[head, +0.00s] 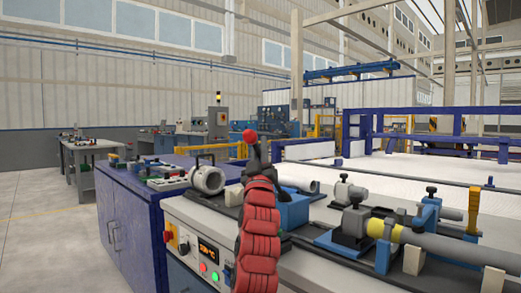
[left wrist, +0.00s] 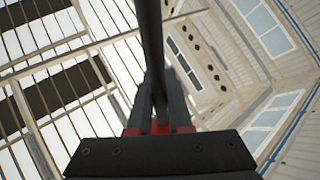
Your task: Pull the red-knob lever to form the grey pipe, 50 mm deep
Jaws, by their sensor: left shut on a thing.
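The red knob (head: 249,136) tops the lever and shows just above my left gripper (head: 257,158). My left gripper is shut on the lever, just below the knob. In the left wrist view the dark lever rod (left wrist: 152,50) runs down between the fingers of my left gripper (left wrist: 159,108). A grey pipe (head: 300,183) lies to the right behind my red arm, by the blue block (head: 292,208). A thick grey ring-shaped part (head: 208,179) sits left of the arm. My arm hides part of the machine between them. My right gripper is not in view.
The machine's front panel (head: 205,257) has a lit display and buttons. A second grey pipe (head: 455,247) with a yellow band lies in blue clamps at the right. A blue cabinet (head: 130,225) stands at the left. Open floor (head: 40,230) lies farther left.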

